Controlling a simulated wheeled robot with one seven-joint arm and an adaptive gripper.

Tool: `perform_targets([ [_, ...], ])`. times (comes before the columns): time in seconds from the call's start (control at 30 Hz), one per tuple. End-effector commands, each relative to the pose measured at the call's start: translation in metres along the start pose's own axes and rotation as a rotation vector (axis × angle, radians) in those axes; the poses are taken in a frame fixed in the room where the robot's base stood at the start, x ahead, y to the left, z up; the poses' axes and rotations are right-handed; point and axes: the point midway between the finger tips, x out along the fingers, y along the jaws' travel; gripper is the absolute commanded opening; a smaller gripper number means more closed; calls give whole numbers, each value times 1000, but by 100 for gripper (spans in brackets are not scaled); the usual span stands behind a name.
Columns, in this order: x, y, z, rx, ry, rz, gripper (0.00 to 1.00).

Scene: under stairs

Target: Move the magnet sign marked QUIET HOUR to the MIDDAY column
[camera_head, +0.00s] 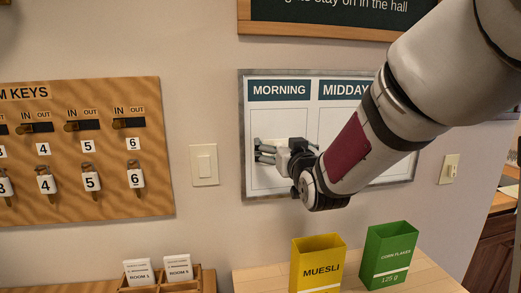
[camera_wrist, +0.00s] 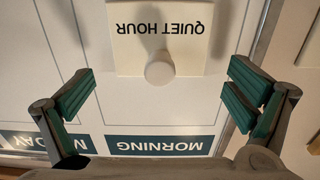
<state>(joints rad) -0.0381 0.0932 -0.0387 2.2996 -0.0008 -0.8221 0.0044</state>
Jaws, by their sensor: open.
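The QUIET HOUR magnet sign (camera_wrist: 158,38) is a cream plate with a round knob (camera_wrist: 160,70). It sits in the MORNING column (camera_wrist: 160,145) of the board and appears upside down in the wrist view. My gripper (camera_wrist: 160,88) is open, its green-padded fingers on either side of the knob and apart from it. In the head view my gripper (camera_head: 262,151) is in front of the MORNING column (camera_head: 279,89) and the sign is mostly hidden behind it. The MIDDAY column (camera_head: 345,90) is to the right, partly covered by my arm.
A dark sign (camera_head: 330,10) hangs above.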

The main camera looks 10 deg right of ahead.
Motion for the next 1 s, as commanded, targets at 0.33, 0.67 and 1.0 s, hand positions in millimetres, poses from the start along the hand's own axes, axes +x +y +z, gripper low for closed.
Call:
perform_targets([
  [0.33, 6, 0, 0, 0, 0, 0, 98],
  [0.67, 6, 0, 0, 0, 0, 0, 33],
  [1.0, 8, 0, -1, -1, 4, 0, 1],
])
